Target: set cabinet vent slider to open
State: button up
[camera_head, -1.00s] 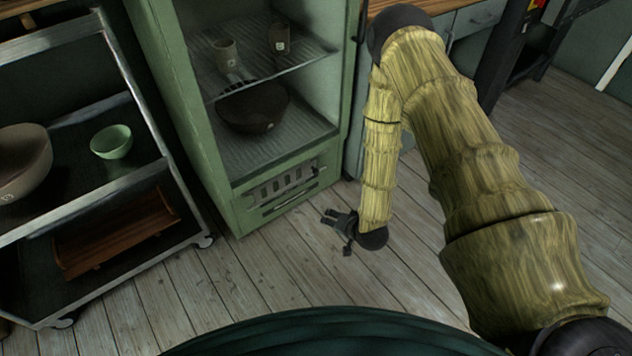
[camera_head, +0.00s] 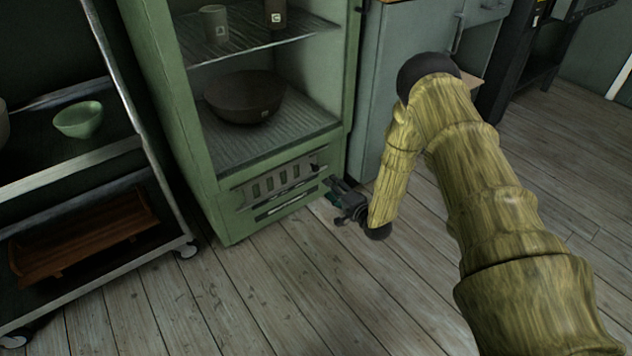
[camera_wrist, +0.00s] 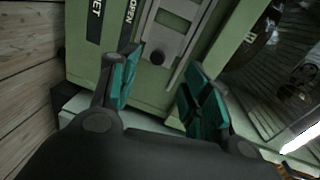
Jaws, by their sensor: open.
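The green cabinet (camera_head: 165,120) stands open-fronted. Its vent panel (camera_head: 285,184), with a row of slots and a rail below, is low on the front. A dark label reading "OPEN" (camera_wrist: 128,22) sits left of the strip. My gripper (camera_head: 332,188) is close to the right end of the vent panel. Contact cannot be told.
A metal cart (camera_head: 165,200) with a green bowl (camera_head: 79,120) and a wooden tray (camera_head: 85,235) stands left. The cabinet shelves hold a dark bowl (camera_head: 243,97) and cups (camera_head: 214,22). A grey-blue cabinet (camera_head: 405,45) stands right. Floor in front is clear.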

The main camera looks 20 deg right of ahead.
aim_at(317, 169)
jog(key=shift+m+t+y, duration=0.4)
jog(key=shift+t+y, duration=0.1)
jog(key=shift+t, duration=0.1)
jog(key=b+x, duration=0.2)
jog(key=x, duration=0.1)
jog(key=d+f+b+x, duration=0.1)
jog(key=b+x, duration=0.1)
jog(key=x, duration=0.2)
jog(key=d+b+x, duration=0.1)
jog(key=b+x, duration=0.2)
jog(key=x, duration=0.1)
jog(key=shift+w+f, duration=0.35)
jog(key=shift+w, duration=0.15)
jog(key=shift+b+x, duration=0.3)
jog(key=shift+x, duration=0.5)
jog(key=shift+r, duration=0.15)
grip_shut()
